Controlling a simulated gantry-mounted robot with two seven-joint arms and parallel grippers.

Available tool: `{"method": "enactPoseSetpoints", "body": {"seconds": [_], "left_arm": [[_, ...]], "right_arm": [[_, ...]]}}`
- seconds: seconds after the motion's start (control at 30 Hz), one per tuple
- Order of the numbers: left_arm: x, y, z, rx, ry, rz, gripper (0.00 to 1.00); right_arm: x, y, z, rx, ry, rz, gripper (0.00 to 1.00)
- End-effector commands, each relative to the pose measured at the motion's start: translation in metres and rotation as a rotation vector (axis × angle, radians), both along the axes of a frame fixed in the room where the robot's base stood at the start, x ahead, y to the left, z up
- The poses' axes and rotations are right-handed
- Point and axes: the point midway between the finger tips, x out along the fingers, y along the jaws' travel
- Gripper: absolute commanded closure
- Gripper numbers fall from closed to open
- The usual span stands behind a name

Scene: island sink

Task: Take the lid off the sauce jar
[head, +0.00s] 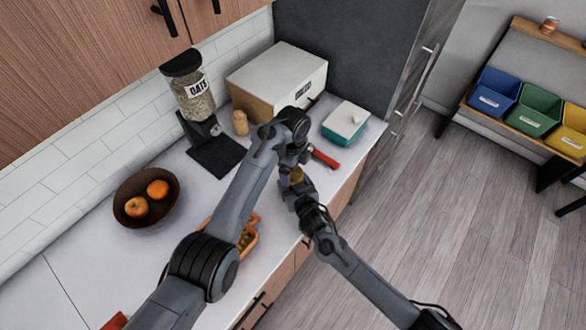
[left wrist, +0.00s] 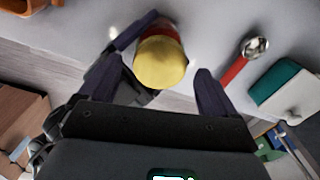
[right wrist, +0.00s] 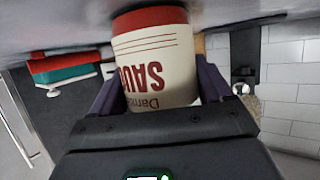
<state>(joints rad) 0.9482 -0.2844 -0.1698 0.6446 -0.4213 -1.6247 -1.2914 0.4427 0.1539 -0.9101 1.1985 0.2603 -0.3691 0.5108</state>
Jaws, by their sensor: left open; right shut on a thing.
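The sauce jar (right wrist: 155,65) fills the right wrist view, with a cream label lettered in red and a red band at its counter end. My right gripper (right wrist: 160,88) is shut on its body. In the head view only a small yellow part of the jar (head: 297,176) shows between the two arms. The round yellow lid (left wrist: 160,65) is on the jar in the left wrist view. My left gripper (left wrist: 155,78) is open above the jar, one finger on each side of the lid, with visible gaps. My left arm hides most of this spot in the head view.
A red-handled utensil (head: 325,158) and a teal box with white lid (head: 345,122) lie near the jar. An orange container (head: 247,238) is partly behind my left arm. A fruit bowl (head: 145,197), an oats dispenser (head: 190,90) and a bread box (head: 280,78) stand farther back.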

Motion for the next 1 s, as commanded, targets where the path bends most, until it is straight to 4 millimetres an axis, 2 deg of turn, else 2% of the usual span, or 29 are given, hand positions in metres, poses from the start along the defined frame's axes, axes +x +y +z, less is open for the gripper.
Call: {"method": "enactPoseSetpoints", "body": {"seconds": [0.23, 0.57, 0.6, 0.7, 1.0], "left_arm": [[0.0, 0.0, 0.027, -0.001, 0.0, -0.001, 0.09], [0.0, 0.0, 0.032, 0.0, 0.0, 0.0, 0.09], [0.0, 0.0, 0.032, 0.0, 0.0, 0.0, 0.09], [0.0, 0.0, 0.032, 0.0, 0.0, 0.0, 0.09], [0.0, 0.0, 0.032, 0.0, 0.0, 0.0, 0.09]], "right_arm": [[0.0, 0.0, -0.001, -0.001, 0.001, 0.0, 1.0], [0.0, 0.0, -0.001, -0.001, 0.001, 0.0, 1.0], [0.0, 0.0, -0.001, -0.001, 0.001, 0.0, 0.17], [0.0, 0.0, -0.001, -0.001, 0.001, 0.0, 0.01], [-0.001, -0.001, 0.0, 0.0, 0.001, 0.0, 0.0]]}}
